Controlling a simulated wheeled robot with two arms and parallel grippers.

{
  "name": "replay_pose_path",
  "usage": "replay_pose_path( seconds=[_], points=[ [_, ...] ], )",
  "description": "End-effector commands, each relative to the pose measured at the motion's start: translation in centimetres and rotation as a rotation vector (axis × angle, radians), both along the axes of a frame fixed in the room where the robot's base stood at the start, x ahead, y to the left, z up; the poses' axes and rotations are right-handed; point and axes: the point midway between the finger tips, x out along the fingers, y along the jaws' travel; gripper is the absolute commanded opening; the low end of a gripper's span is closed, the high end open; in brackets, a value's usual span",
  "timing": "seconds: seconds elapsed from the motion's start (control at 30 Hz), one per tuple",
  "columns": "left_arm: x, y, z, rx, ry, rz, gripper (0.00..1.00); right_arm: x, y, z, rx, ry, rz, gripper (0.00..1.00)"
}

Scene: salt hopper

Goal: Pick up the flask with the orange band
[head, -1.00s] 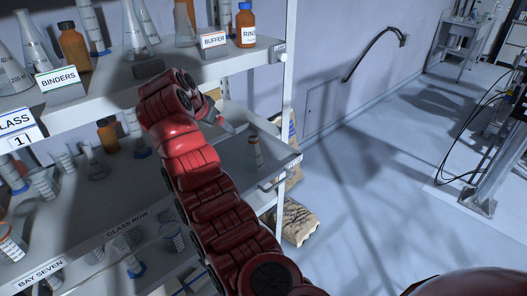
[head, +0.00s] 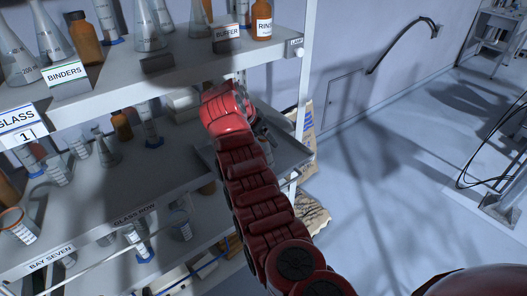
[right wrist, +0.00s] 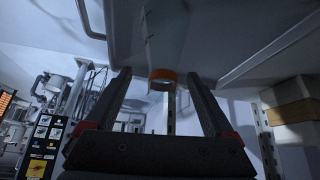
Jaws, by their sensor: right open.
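In the right wrist view, a clear glass flask (right wrist: 165,40) with an orange band (right wrist: 162,75) shows ahead of my right gripper (right wrist: 160,80). The band appears between the two fingertips, with space on both sides. The gripper is open, and I see no contact with the glass. The flask's far end runs up against a pale shelf surface. In the head view my red right arm reaches into the shelf unit, and its end hides the gripper and this flask. My left gripper is not in view.
The upper shelf (head: 190,72) holds flasks and brown bottles (head: 84,38). The lower shelf holds several glass vessels, including a beaker (head: 18,226) with an orange rim. A grey tray (head: 290,150) lies beside my arm. A shelf post (head: 303,95) stands close right. Floor at right is open.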

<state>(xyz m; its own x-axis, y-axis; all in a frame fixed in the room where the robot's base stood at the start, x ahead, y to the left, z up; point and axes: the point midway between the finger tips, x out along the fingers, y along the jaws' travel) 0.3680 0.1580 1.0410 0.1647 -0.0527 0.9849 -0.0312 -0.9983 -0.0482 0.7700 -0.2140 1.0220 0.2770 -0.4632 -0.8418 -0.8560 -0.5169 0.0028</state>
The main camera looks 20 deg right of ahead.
Motion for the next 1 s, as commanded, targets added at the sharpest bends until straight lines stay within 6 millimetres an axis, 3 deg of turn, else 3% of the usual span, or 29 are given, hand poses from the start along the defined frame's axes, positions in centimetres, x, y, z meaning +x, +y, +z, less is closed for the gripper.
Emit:
replay_pose_path(
  seconds=[0.17, 0.3, 0.5, 0.7, 0.77, 1.0],
  points=[
    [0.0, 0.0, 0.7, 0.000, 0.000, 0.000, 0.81, 0.3, -0.3, -0.8, -0.001, -0.001, 0.001, 0.88],
    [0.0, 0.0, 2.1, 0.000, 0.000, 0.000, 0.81, 0.8, -0.9, -2.7, 0.000, 0.005, 0.001, 0.88],
    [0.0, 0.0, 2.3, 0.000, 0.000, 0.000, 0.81, 1.4, -1.8, -4.7, 0.000, 0.000, 0.001, 0.88],
    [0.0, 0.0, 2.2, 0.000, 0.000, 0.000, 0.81, 1.5, -1.8, -4.8, 0.000, -0.003, 0.002, 0.88],
    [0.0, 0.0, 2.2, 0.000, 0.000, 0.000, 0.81, 1.5, -1.8, -4.8, 0.001, -0.003, 0.001, 0.81],
    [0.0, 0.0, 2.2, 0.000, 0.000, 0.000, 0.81, 1.5, -1.8, -4.8, 0.000, -0.003, 0.002, 0.37]
  ],
)
